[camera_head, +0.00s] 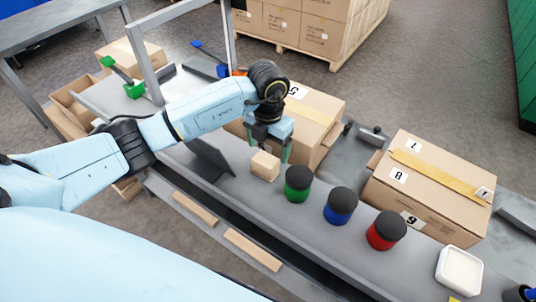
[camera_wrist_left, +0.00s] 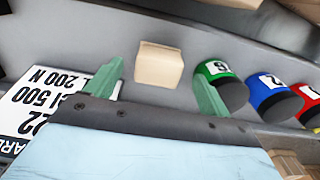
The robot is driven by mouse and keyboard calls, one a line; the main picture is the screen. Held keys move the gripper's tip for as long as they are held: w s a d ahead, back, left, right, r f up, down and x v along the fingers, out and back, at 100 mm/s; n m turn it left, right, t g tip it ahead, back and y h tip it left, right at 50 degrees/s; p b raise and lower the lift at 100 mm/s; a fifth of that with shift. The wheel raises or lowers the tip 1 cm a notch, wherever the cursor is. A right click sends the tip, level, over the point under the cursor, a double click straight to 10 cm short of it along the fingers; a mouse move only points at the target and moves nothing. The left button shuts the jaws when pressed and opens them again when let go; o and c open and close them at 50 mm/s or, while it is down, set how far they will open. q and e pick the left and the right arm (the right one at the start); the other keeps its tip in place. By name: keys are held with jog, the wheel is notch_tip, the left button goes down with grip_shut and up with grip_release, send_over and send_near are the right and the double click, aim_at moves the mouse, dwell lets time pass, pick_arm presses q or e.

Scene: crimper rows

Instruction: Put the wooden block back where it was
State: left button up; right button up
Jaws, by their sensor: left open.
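The wooden block (camera_head: 265,166) is a small pale tan cube on the grey bench, left of the green jar. In the left wrist view the block (camera_wrist_left: 159,65) lies beyond the fingertips, between their lines. My left gripper (camera_head: 270,150) is open, with its green fingers close above and behind the block in the head view. In the left wrist view the two fingers of my left gripper (camera_wrist_left: 160,80) are spread wide with nothing between them. My right gripper is not in view.
Right of the block stand a green jar (camera_head: 298,184), a blue jar (camera_head: 341,206) and a red jar (camera_head: 386,230), all black-lidded. Cardboard boxes (camera_head: 430,185) stand behind. A dark tilted panel (camera_head: 209,158) is left of the block. A white dish (camera_head: 459,270) sits at right.

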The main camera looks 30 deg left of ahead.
aim_at(268, 155)
pick_arm(q)
notch_tip(268, 155, up, 5)
jog(key=shift+r, duration=0.7)
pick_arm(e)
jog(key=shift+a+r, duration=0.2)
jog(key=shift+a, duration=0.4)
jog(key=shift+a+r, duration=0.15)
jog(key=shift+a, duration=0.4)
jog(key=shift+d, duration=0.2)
